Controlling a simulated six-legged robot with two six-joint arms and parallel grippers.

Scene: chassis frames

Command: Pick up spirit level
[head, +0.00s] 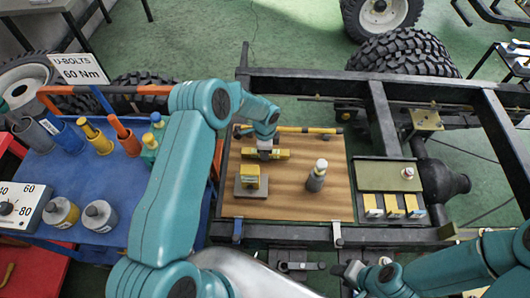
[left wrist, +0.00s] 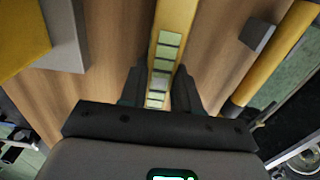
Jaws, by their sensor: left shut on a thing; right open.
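The spirit level is a yellow bar (head: 282,154) lying across the wooden board in the head view. In the left wrist view the spirit level (left wrist: 175,22) runs between the fingers and shows a row of pale green windows. My left gripper (head: 265,153) comes down over its middle and is shut on it. The fingers (left wrist: 160,92) flank the bar in the left wrist view. I cannot tell whether the bar touches the board. My right gripper (head: 354,274) is open at the bottom edge, in front of the board and away from the level.
The wooden board (head: 285,208) also holds a yellow block (head: 250,176) on a grey plate, a grey bottle (head: 317,178) and a long yellow-handled tool (head: 305,130) behind the level. Dark chassis rails (head: 310,86) surround it.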

